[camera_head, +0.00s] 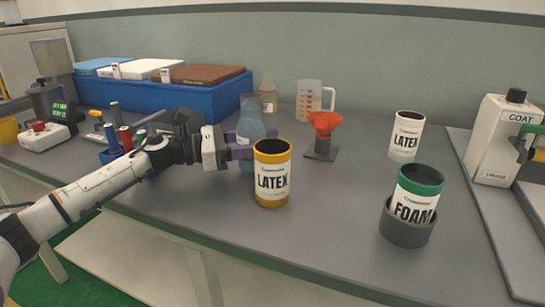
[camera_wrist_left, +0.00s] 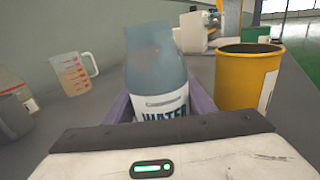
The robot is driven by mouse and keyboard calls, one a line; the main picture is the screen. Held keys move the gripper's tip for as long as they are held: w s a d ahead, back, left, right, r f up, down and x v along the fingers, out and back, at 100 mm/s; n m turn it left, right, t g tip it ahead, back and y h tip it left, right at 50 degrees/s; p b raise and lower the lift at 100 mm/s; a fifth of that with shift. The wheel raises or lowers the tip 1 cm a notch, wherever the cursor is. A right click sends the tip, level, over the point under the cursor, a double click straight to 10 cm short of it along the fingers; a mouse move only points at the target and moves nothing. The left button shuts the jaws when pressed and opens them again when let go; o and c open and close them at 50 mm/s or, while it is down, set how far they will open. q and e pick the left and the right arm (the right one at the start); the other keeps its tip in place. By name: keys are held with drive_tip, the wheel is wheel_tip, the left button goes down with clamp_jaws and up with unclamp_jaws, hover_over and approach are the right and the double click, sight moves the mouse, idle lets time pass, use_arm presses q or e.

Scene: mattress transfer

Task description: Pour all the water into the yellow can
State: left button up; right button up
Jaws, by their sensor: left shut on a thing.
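The yellow can (camera_head: 272,172), labelled LATEX, stands upright on the bench near the front edge. In the left wrist view the yellow can (camera_wrist_left: 245,80) is open-topped and stands just right of the bottle; its inside looks dark. The bluish clear water bottle (camera_head: 250,122) is behind the yellow can and looks about upright. Its WATER label shows in part on the bottle (camera_wrist_left: 156,70) in the left wrist view. My left gripper (camera_head: 243,148) is shut on the bottle's lower body with purple fingers. The can hides part of the bottle's base, so I cannot tell whether it touches the bench. My right gripper is out of view.
An orange funnel (camera_head: 324,123) on a dark stand and a measuring jug (camera_head: 310,98) stand behind, right of the bottle. A white LATEX can (camera_head: 406,138) and a green FOAM can (camera_head: 417,190) in a grey holder (camera_head: 404,228) stand further right. A blue crate (camera_head: 175,100) is behind my arm.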

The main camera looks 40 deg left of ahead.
sight(262, 120)
use_arm(q)
drive_tip(key=shift+r, duration=0.15)
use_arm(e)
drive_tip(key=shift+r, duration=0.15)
use_arm(q)
drive_tip(key=shift+s+r+m, duration=0.1)
drive_tip(key=shift+m, duration=0.4)
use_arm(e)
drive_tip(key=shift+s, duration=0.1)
